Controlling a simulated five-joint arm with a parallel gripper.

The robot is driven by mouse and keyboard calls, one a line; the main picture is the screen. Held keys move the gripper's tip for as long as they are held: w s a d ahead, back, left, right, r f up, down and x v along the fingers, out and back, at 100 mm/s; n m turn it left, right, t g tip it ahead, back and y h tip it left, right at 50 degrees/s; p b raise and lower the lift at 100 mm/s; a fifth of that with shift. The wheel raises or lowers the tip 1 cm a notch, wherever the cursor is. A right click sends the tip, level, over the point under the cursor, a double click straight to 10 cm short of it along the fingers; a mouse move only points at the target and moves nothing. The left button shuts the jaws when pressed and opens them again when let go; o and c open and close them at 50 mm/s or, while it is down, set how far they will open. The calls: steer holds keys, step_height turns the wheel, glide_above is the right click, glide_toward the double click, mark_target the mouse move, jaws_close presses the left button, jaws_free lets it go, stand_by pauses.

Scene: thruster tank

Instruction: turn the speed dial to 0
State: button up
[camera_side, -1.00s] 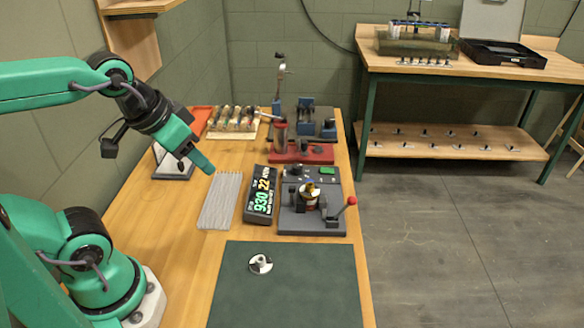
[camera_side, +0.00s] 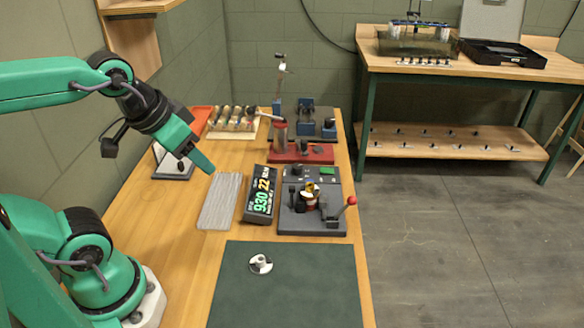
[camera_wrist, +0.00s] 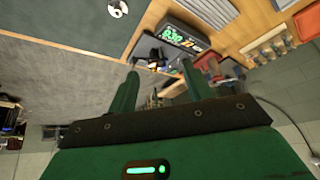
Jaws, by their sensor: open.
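A grey bench unit (camera_side: 312,222) stands on the wooden table, with a small panel at its back. A dark round knob (camera_side: 297,170) sits on that panel, beside a green patch (camera_side: 327,171); it may be the speed dial, but its pointer and marks are too small to read. A tilted black display (camera_side: 261,200) left of the unit shows 930 and 22. It also shows in the wrist view (camera_wrist: 172,36). My gripper (camera_side: 207,168) hangs above the table, left of the unit and apart from it. In the wrist view my gripper (camera_wrist: 158,82) is open and empty.
A ribbed grey pad (camera_side: 219,203) lies below and right of my gripper. A red-knobbed lever (camera_side: 350,203) rises at the unit's right. A red-based fixture (camera_side: 305,153) stands behind it. A dark green mat (camera_side: 285,290) in front holds one small round piece (camera_side: 260,264).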

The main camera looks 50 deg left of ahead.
steer(key=w+a+r+m+g, duration=0.1)
steer(key=w+r+m, duration=0.1)
steer(key=w, duration=0.6)
steer(key=m+g, duration=0.5)
glide_above(298, 166)
step_height(298, 166, down, 16)
steer(key=shift+a+r, duration=0.1)
steer(key=shift+r, duration=0.05)
steer(key=shift+f, duration=3.95)
